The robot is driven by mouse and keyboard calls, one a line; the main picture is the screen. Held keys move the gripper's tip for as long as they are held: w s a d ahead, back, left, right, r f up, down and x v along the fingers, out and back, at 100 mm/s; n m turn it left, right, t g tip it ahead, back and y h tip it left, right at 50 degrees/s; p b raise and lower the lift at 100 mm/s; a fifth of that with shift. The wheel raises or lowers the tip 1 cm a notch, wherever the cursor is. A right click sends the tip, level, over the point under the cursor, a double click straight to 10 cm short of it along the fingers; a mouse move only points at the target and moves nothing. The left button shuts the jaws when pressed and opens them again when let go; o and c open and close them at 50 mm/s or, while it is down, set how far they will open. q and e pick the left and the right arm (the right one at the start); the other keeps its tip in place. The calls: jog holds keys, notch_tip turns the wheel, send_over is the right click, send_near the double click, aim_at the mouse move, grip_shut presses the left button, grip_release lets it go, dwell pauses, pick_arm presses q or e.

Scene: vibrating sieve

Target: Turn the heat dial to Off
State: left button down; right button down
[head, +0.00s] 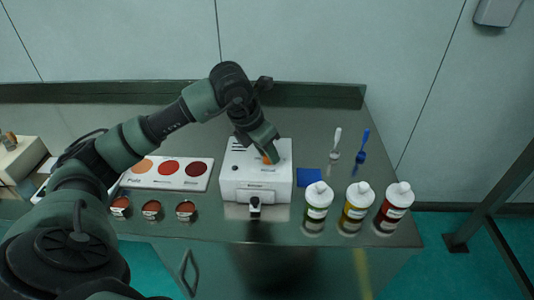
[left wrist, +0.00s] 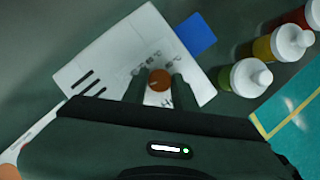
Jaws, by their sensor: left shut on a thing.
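The heat dial is a round orange-brown knob (head: 269,160) on the top of a white box (head: 243,180) near the middle of the table. In the left wrist view the knob (left wrist: 159,80) sits between my two dark fingers, with printed marks around it that are too small to read. My left gripper (head: 268,154) reaches down from above and is shut on the knob. It also shows in the left wrist view (left wrist: 157,88). I cannot tell which mark the knob points at. My right gripper is not in view.
Three capped bottles (head: 356,205) stand to the right of the box, behind them a blue pad (head: 309,177) and two brushes (head: 361,150). A colour card (head: 170,185) and three small jars (head: 151,210) lie to the left. The table's back is clear.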

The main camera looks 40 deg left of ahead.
pick_arm(q)
jog(key=shift+r+n, duration=0.1)
jog(key=shift+n, duration=0.2)
jog(key=c, duration=1.1)
grip_release()
jog(key=b+v, duration=0.1)
jog(key=v, duration=0.6)
jog(key=shift+s+r, duration=0.2)
jog(key=shift+r, duration=0.1)
